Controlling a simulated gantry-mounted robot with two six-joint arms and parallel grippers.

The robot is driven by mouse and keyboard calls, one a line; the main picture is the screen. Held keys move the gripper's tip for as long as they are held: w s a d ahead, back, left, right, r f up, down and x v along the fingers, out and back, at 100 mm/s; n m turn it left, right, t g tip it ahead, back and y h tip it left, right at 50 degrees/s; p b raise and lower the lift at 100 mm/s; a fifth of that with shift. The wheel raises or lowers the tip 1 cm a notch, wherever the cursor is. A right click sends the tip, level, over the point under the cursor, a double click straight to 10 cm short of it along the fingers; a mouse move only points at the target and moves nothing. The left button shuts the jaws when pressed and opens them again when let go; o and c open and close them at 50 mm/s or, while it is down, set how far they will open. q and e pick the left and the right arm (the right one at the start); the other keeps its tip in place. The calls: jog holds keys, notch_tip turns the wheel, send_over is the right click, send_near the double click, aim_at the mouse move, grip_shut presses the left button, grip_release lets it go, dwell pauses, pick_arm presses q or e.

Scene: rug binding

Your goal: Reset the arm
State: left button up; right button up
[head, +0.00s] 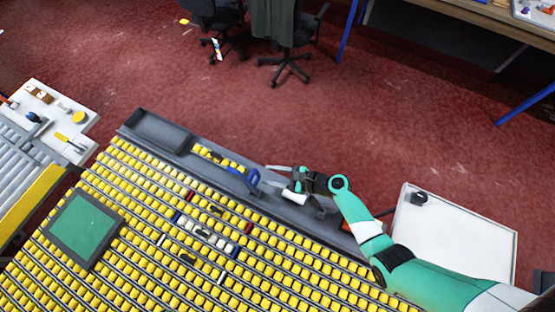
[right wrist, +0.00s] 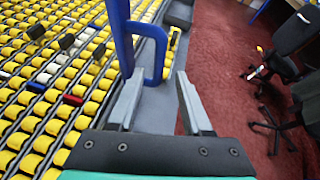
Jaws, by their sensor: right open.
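My right gripper (head: 270,176) reaches in from the right over the grey tray strip along the far edge of the roller table (head: 150,185). In the right wrist view its two fingers (right wrist: 160,100) are apart, with nothing seen gripped between them. A blue handled tool (head: 252,179) stands just left of the fingertips. In the right wrist view the blue handle (right wrist: 155,50) lies just beyond the left finger; whether they touch cannot be told. My left gripper is not in view.
A green square pad (head: 82,228) with a dark frame lies on the yellow rollers. Small black, white and red pieces (head: 205,235) lie mid-table. A white side table (head: 460,240) stands right, another with tools (head: 40,105) left. Office chairs (head: 285,65) stand beyond on red carpet.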

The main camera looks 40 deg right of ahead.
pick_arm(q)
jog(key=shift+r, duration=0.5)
pick_arm(e)
jog(key=v, duration=0.3)
